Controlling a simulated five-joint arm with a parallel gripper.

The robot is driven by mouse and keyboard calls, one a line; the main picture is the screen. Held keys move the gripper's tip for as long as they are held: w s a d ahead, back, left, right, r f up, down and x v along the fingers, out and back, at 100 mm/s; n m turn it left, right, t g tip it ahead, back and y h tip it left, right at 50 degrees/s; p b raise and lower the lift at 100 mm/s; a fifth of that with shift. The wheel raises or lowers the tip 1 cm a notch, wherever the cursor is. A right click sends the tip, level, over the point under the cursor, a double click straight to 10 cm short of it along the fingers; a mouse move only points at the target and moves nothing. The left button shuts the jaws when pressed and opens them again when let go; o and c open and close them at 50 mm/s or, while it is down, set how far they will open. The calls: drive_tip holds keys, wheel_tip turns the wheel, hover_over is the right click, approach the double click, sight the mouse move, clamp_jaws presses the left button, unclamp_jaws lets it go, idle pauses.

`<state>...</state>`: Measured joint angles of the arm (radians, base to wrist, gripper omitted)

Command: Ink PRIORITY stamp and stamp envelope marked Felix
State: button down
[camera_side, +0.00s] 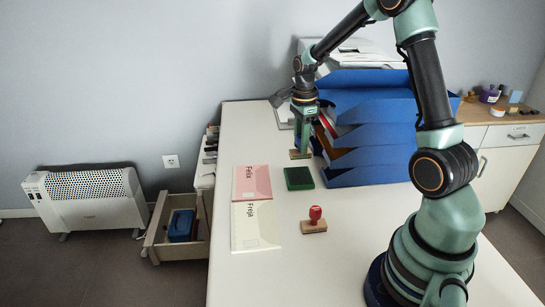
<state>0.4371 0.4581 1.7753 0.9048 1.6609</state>
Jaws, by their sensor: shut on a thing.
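My gripper (302,146) points down and is shut on a stamp with a flat wooden base (300,155), just behind the green ink pad (299,178). The fingers hide the stamp's handle, and its label cannot be read. I cannot tell whether its base touches the table. The pink envelope marked Felix (251,189) lies flat, left of the pad. A cream envelope with another name (256,236) lies just in front of it. A second stamp with a red knob (315,213) and wooden base stands upright in front of the pad.
Blue stacked trays (372,173) with papers and folders stand close to the right of the pad. The white table (262,286) is clear at the front. An open drawer (160,222) with a blue item is at the left, near a white heater (95,215).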

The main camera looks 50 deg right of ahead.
drive_tip(key=shift+w, duration=0.1)
drive_tip(key=w+a, duration=0.5)
drive_tip(key=w, duration=0.4)
hover_over(240, 175)
drive_tip(key=shift+f, duration=3.3)
drive_tip(key=shift+f, duration=0.55)
drive_tip(key=shift+r, duration=0.1)
wheel_tip(240, 175, up, 7)
idle(0.5)
